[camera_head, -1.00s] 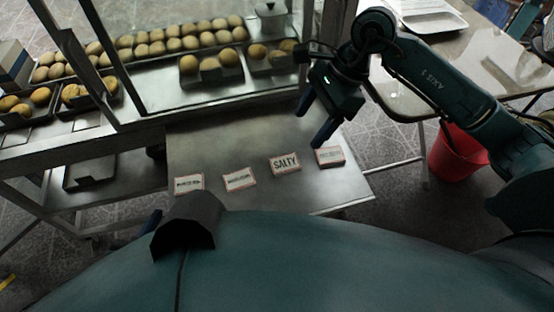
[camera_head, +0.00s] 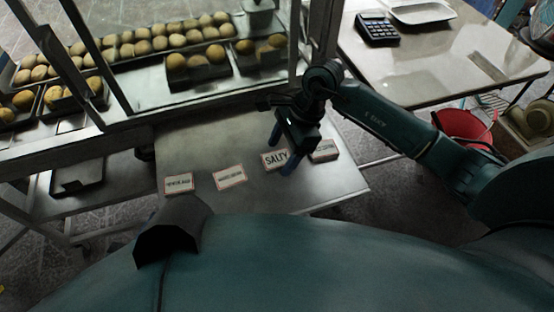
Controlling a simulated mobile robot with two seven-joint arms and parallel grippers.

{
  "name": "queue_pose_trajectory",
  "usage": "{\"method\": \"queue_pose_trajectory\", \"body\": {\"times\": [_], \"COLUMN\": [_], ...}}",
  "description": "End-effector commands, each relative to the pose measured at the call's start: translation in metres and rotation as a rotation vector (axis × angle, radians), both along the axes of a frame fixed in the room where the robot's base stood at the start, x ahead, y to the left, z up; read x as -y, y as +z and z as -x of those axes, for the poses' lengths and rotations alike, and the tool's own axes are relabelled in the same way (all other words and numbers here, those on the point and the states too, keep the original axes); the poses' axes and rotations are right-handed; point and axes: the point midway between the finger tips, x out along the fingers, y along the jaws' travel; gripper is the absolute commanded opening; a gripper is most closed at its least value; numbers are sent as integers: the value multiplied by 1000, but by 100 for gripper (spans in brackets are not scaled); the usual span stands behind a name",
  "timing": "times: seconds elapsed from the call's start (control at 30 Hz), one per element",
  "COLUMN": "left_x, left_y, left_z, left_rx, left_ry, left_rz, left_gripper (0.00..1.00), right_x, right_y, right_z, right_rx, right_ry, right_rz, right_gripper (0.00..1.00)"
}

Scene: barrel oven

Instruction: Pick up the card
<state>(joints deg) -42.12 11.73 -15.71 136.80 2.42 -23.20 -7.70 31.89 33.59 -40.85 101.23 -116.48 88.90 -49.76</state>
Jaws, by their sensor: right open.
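Several small white cards with red edges lie in a row on the metal shelf (camera_head: 215,148). From left they are a first card (camera_head: 179,184), a second card (camera_head: 230,177), the card reading SALTY (camera_head: 274,160) and a rightmost card (camera_head: 325,150). Except for SALTY, their print is too small to read surely. My right gripper (camera_head: 281,157) is open and points down over the SALTY card, its fingers overlapping that card in the picture. I cannot tell whether it touches. The gripper partly covers SALTY and the rightmost card's left side. My left gripper is not in view.
A glass case with trays of round buns (camera_head: 198,62) stands behind the shelf. A table (camera_head: 440,65) at the right bears a calculator (camera_head: 377,29) and a white tray (camera_head: 424,11). A red bucket (camera_head: 463,127) stands below it.

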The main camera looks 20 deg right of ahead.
Motion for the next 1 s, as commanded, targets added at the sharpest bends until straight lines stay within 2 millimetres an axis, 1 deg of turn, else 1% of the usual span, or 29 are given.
{"method": "queue_pose_trajectory", "body": {"times": [0.07,0.27,0.3,0.87,1.0], "left_x": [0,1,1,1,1], "left_y": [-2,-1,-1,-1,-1], "left_z": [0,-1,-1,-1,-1], "left_rx": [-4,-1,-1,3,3], "left_ry": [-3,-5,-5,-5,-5], "left_rz": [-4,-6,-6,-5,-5], "left_gripper": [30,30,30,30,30], "right_x": [-2,-2,-2,-2,-2], "right_y": [-4,-5,-4,-4,-4], "right_z": [0,0,0,0,0], "right_rx": [0,1,1,1,2], "right_ry": [0,0,0,0,-1], "right_rz": [0,0,0,0,0], "right_gripper": [67,67,66,20,19]}}
